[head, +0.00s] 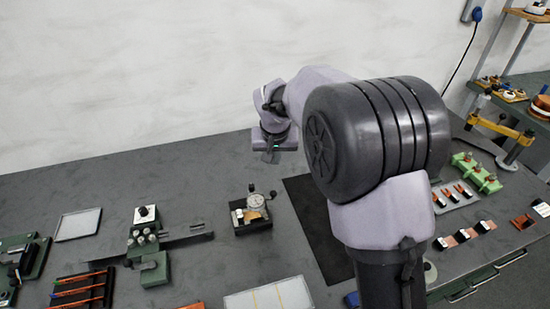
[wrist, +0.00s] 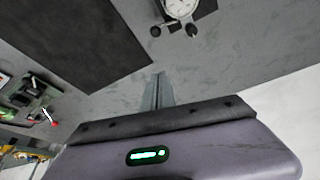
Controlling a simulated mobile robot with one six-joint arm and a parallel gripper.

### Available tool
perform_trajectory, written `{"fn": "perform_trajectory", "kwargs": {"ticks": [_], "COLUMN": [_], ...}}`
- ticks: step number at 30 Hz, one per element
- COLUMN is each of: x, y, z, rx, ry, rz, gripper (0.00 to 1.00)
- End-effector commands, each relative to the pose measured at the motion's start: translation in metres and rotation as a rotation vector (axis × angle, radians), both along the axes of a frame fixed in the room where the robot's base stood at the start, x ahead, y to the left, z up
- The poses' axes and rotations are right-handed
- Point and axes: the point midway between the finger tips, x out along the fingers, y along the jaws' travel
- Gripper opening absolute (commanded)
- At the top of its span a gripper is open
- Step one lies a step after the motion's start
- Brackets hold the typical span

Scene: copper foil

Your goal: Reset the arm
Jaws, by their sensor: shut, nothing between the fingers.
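My arm reaches up from the lower right of the head view and bends over the table toward the wall. My gripper (head: 271,157) hangs above the back of the grey table (head: 190,165), small and partly turned away there. In the wrist view the fingers of my gripper (wrist: 158,88) are together, with nothing between them. They are apart from the things on the table.
A dial gauge (head: 256,200) on a dark block stands near a black mat (head: 312,225). A green fixture (head: 154,268), a grey tray (head: 78,224) and orange-handled tools (head: 78,291) lie left. A green holder (head: 476,172) and a yellow clamp (head: 498,127) are right.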

Motion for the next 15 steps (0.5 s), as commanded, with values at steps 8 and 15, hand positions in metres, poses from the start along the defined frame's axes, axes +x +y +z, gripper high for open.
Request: {"fn": "perform_trajectory", "kwargs": {"ticks": [8,15], "x": [-0.003,-0.137], "y": [-0.003,-0.068], "z": [0.005,0.109], "rx": [0.004,0.135], "ry": [-0.003,-0.05], "rz": [-0.006,-0.159], "gripper": [0.0,0.0]}}
